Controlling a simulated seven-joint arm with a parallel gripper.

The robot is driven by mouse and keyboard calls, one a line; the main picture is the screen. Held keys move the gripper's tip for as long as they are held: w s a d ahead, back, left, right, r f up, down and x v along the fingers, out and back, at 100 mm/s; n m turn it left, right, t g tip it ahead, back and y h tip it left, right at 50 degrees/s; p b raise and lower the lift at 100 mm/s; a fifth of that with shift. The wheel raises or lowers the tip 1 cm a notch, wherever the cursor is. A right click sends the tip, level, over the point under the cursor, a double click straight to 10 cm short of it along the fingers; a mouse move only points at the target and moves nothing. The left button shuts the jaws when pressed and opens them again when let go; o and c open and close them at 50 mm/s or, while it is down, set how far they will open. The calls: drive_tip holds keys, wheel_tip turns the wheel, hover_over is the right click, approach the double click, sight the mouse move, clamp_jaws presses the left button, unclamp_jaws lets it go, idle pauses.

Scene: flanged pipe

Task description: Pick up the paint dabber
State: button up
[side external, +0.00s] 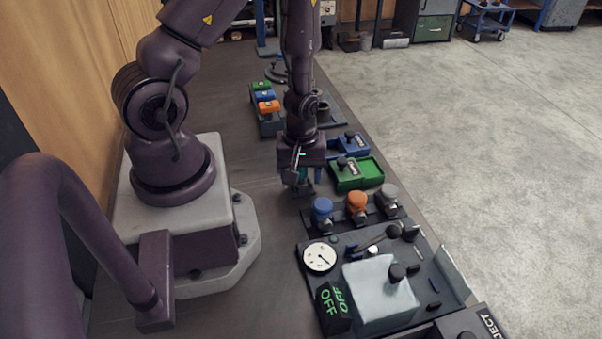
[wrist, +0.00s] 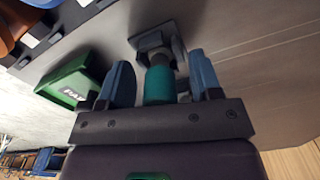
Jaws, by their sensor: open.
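A teal cylinder, which looks like the handle of the paint dabber (wrist: 159,86), shows in the wrist view with a grey neck. A dark square block or holder (wrist: 153,40) is at its far end. My gripper (wrist: 161,70) is open, with one blue finger on each side of the cylinder. A gap shows on both sides; I cannot tell if either finger touches. In the side view my gripper (side external: 300,188) points down low over the bench, and only a little teal shows there, mostly hidden by the gripper.
A green tray (side external: 372,170) and a blue one (side external: 352,140) lie right of my gripper. Blue, orange and grey knobs (side external: 357,203) stand nearer the camera, beside a panel with a gauge (side external: 319,257). A rack of coloured blocks (side external: 266,106) is behind. Bare bench (side external: 245,165) lies left.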

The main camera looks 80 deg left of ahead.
drive_tip(key=c, duration=1)
drive_tip(key=shift+r, duration=0.1)
drive_tip(key=shift+r, duration=4.95)
